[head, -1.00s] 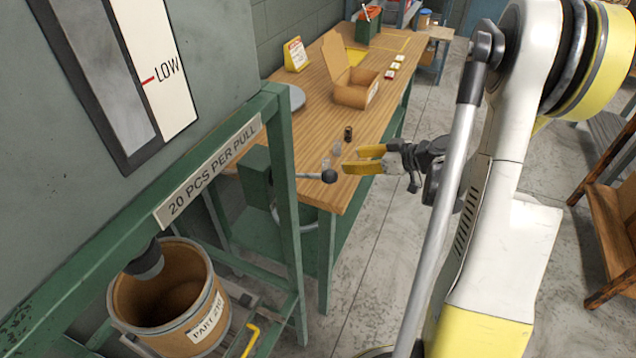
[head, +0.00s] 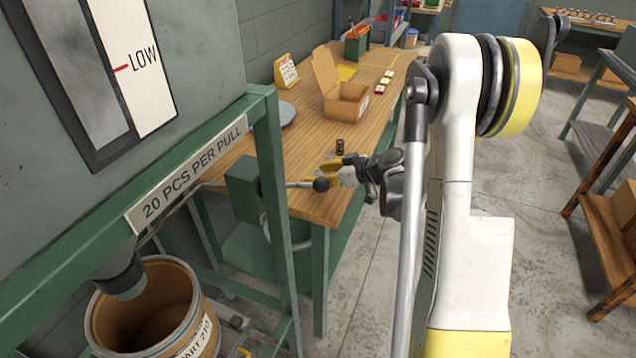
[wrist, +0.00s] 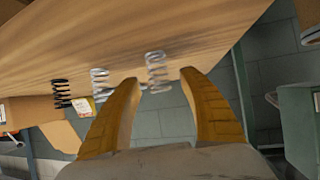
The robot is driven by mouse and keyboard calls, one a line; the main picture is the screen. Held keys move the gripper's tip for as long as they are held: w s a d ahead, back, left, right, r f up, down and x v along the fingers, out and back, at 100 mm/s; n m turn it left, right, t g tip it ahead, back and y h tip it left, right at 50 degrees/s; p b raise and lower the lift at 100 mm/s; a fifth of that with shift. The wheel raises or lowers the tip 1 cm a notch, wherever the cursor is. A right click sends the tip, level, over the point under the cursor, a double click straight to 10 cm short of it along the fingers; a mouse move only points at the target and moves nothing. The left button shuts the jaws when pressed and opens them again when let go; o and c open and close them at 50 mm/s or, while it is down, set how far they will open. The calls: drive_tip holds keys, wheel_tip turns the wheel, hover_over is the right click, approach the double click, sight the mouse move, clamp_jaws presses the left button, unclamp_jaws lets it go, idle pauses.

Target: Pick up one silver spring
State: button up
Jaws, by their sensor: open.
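In the wrist view one silver spring (wrist: 157,70) stands on the wooden bench top (wrist: 180,35), ahead of and between the tips of my gripper's yellow fingers (wrist: 160,78). A second silver spring (wrist: 100,83) is to its left, outside the fingers. A black spring (wrist: 62,93) is farther left. My gripper is open and empty. In the head view my gripper (head: 332,168) is at the bench's near corner, just in front of the black spring (head: 340,147). The silver springs are hard to make out there, largely hidden by my gripper.
A lever with a dark ball knob (head: 321,185) juts out close to my gripper. A bin (head: 150,315) stands below the green frame at left.

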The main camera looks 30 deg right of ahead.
clamp_jaws()
drive_tip(key=shift+r, duration=0.1)
